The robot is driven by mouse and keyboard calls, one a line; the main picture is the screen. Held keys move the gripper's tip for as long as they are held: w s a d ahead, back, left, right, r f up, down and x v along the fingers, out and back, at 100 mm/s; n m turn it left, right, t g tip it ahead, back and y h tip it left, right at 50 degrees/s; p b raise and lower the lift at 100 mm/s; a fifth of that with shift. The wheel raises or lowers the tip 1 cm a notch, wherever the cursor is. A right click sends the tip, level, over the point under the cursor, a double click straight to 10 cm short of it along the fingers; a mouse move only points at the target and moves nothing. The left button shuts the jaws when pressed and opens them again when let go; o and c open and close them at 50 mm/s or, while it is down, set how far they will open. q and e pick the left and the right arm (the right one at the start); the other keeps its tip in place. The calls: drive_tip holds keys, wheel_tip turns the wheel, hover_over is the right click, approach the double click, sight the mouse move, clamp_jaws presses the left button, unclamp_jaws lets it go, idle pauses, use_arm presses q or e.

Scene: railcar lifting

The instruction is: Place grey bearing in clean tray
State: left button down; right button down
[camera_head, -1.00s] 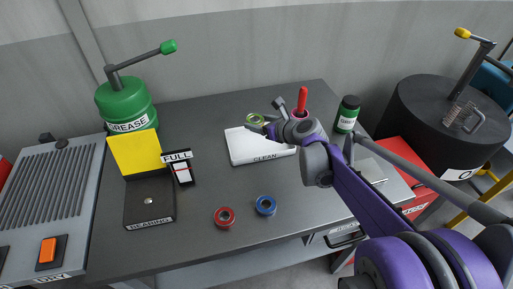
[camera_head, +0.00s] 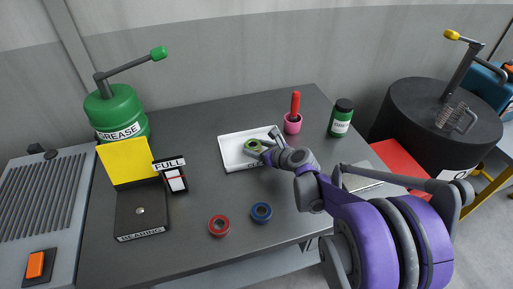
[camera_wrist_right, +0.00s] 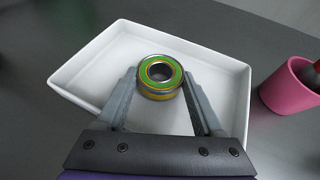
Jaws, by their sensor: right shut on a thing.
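The bearing in my right gripper (camera_head: 262,145) has a green and yellow face with bare metal rings; it shows in the wrist view (camera_wrist_right: 160,72). The right gripper (camera_wrist_right: 160,80) is shut on its sides. The white clean tray (camera_head: 231,152) lies on the table, and the wrist view shows its rim (camera_wrist_right: 80,70). The bearing is over the right part of the tray, inside its outline. I cannot tell whether it touches the tray floor. My left gripper is not in view.
A pink cup (camera_head: 292,125) with a red handle stands right of the tray, near a green bottle (camera_head: 340,118). A red bearing (camera_head: 219,225) and a blue bearing (camera_head: 261,212) lie in front. A bearing stand (camera_head: 140,212) and grease pump (camera_head: 118,115) are left.

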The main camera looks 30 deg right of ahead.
drive_tip(key=shift+f, duration=0.2)
unclamp_jaws()
drive_tip(key=shift+r, duration=0.1)
drive_tip(key=shift+r, duration=0.15)
drive_tip(key=shift+s+d+r, duration=0.1)
drive_tip(key=shift+s+r, duration=0.1)
drive_tip(key=shift+s, duration=0.1)
drive_tip(key=p+v, duration=0.1)
drive_tip(key=v, duration=1)
drive_tip(key=shift+s, duration=0.15)
